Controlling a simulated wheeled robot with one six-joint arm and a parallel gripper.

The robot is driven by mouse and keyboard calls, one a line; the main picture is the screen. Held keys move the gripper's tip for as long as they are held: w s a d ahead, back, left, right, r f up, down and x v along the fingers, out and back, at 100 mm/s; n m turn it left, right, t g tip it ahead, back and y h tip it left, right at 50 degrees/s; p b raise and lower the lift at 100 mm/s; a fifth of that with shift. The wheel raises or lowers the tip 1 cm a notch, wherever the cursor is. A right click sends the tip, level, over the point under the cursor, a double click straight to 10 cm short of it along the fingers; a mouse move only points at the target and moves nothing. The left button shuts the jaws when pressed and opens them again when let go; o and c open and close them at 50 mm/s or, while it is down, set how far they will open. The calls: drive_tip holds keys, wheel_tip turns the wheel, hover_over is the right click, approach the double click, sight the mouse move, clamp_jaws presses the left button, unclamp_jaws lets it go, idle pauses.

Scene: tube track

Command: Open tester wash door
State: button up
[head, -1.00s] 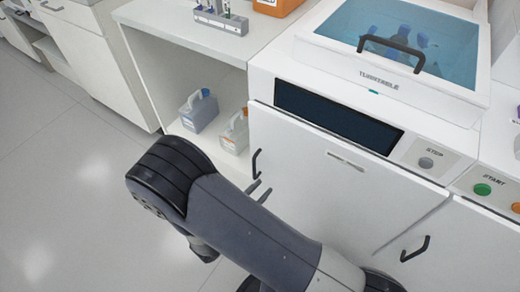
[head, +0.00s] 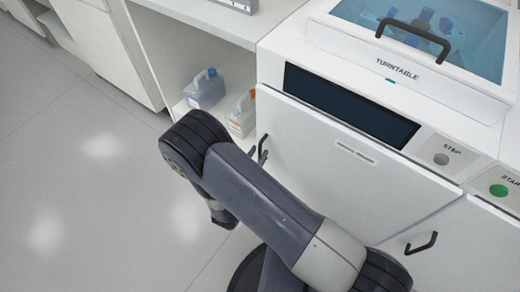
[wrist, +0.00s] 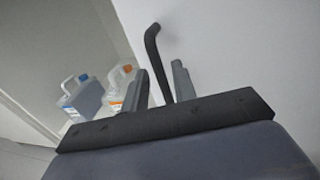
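A white front door (head: 350,170) sits below the turntable unit and looks shut. Its small label plate (head: 356,152) is too small to read. The door's black upright bar handle (head: 262,146) is at its left edge and also shows in the wrist view (wrist: 155,50). My gripper (wrist: 160,86) is open, with its two grey fingers apart. In the wrist view the handle's lower part appears between the fingers; I see no grip on it. In the head view my arm hides most of the gripper, and the fingertips (head: 260,158) show just by the handle.
A second door with a black handle (head: 421,243) is at the right. Blue (head: 205,89) and orange-labelled (head: 241,115) jugs stand on the open shelf left of the door. The turntable lid (head: 425,40) is above. The floor at left is clear.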

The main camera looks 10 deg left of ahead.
drive_tip(key=shift+w+d, duration=0.25)
drive_tip(key=shift+w, duration=0.8)
drive_tip(key=shift+c, duration=0.3)
clamp_jaws()
